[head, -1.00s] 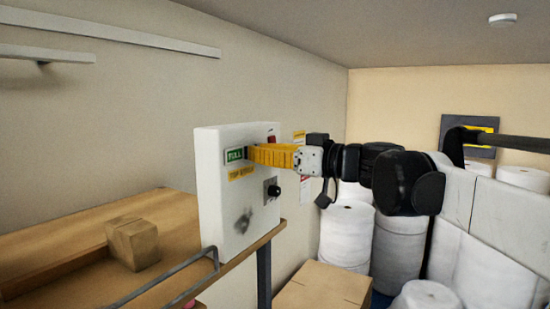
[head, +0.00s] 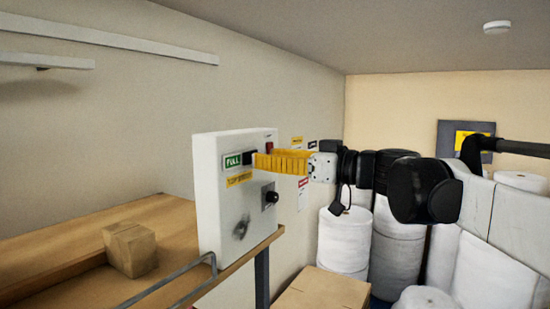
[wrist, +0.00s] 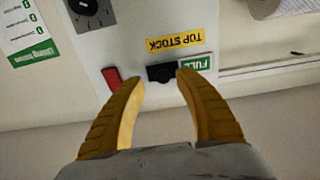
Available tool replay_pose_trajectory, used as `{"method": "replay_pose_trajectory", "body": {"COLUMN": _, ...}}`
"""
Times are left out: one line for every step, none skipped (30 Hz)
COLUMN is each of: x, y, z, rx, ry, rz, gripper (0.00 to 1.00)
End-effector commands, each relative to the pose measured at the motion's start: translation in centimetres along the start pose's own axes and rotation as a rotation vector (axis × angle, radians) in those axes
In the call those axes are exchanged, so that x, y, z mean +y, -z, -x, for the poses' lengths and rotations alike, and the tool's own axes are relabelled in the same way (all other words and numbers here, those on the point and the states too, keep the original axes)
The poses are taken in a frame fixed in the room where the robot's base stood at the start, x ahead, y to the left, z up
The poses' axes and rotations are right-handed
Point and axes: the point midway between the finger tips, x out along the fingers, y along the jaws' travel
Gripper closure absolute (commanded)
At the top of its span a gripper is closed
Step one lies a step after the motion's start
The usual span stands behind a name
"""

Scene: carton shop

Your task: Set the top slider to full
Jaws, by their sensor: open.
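A white control box (head: 215,205) stands on the wooden bench. Its face bears a green FULL label (head: 232,161), a yellow TOP STOCK label (head: 239,180) and a black slider knob (head: 250,157). In the wrist view the slider knob (wrist: 160,72) sits right beside the FULL label (wrist: 195,63), under the upside-down TOP STOCK label (wrist: 174,41). My gripper (head: 256,163) is open in front of the face. In the wrist view the yellow fingers (wrist: 158,78) are apart, with the knob showing between their tips. I see no finger closed on it.
A red switch (head: 269,146) and a black dial (head: 271,197) are on the same face. A cardboard box (head: 130,249) lies on the bench (head: 60,235). A metal rail (head: 165,285) runs along the front. White rolls (head: 345,240) stand behind.

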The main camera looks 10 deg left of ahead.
Motion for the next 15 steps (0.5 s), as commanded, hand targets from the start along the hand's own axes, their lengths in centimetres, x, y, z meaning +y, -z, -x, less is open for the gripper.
{"method": "replay_pose_trajectory", "body": {"x": 0.1, "y": 0.0, "z": 1.2, "rx": 0.000, "ry": -0.004, "rz": 0.000, "gripper": 0.60}}
{"method": "replay_pose_trajectory", "body": {"x": 0.2, "y": 0.0, "z": 2.0, "rx": 0.000, "ry": -0.005, "rz": 0.000, "gripper": 0.60}}
{"method": "replay_pose_trajectory", "body": {"x": 0.1, "y": 0.0, "z": 2.9, "rx": 0.000, "ry": -0.004, "rz": 0.000, "gripper": 0.60}}
{"method": "replay_pose_trajectory", "body": {"x": 0.2, "y": 0.0, "z": 3.6, "rx": 0.000, "ry": -0.006, "rz": 0.000, "gripper": 0.60}}
{"method": "replay_pose_trajectory", "body": {"x": 0.2, "y": 0.0, "z": 4.3, "rx": 0.001, "ry": -0.005, "rz": 0.000, "gripper": 0.60}}
{"method": "replay_pose_trajectory", "body": {"x": 0.2, "y": 0.0, "z": 5.2, "rx": 0.001, "ry": -0.006, "rz": 0.000, "gripper": 0.60}}
{"method": "replay_pose_trajectory", "body": {"x": 0.2, "y": 0.0, "z": 5.8, "rx": 0.001, "ry": -0.005, "rz": -0.001, "gripper": 0.60}}
{"method": "replay_pose_trajectory", "body": {"x": 0.2, "y": 0.0, "z": 6.4, "rx": 0.001, "ry": -0.005, "rz": -0.001, "gripper": 0.60}}
{"method": "replay_pose_trajectory", "body": {"x": 0.2, "y": 0.0, "z": 7.1, "rx": 0.001, "ry": -0.005, "rz": -0.001, "gripper": 0.60}}
{"method": "replay_pose_trajectory", "body": {"x": 0.2, "y": 0.0, "z": 7.6, "rx": 0.001, "ry": -0.004, "rz": -0.001, "gripper": 0.60}}
{"method": "replay_pose_trajectory", "body": {"x": 0.2, "y": 0.0, "z": 8.0, "rx": 0.001, "ry": -0.005, "rz": -0.001, "gripper": 0.60}}
{"method": "replay_pose_trajectory", "body": {"x": 0.2, "y": 0.0, "z": 8.4, "rx": 0.001, "ry": -0.004, "rz": -0.001, "gripper": 0.60}}
{"method": "replay_pose_trajectory", "body": {"x": 0.2, "y": 0.0, "z": 8.8, "rx": 0.001, "ry": -0.003, "rz": -0.001, "gripper": 0.60}}
{"method": "replay_pose_trajectory", "body": {"x": 0.2, "y": 0.0, "z": 9.0, "rx": 0.001, "ry": -0.003, "rz": -0.001, "gripper": 0.60}}
{"method": "replay_pose_trajectory", "body": {"x": 0.2, "y": 0.0, "z": 9.2, "rx": 0.001, "ry": -0.003, "rz": -0.001, "gripper": 0.60}}
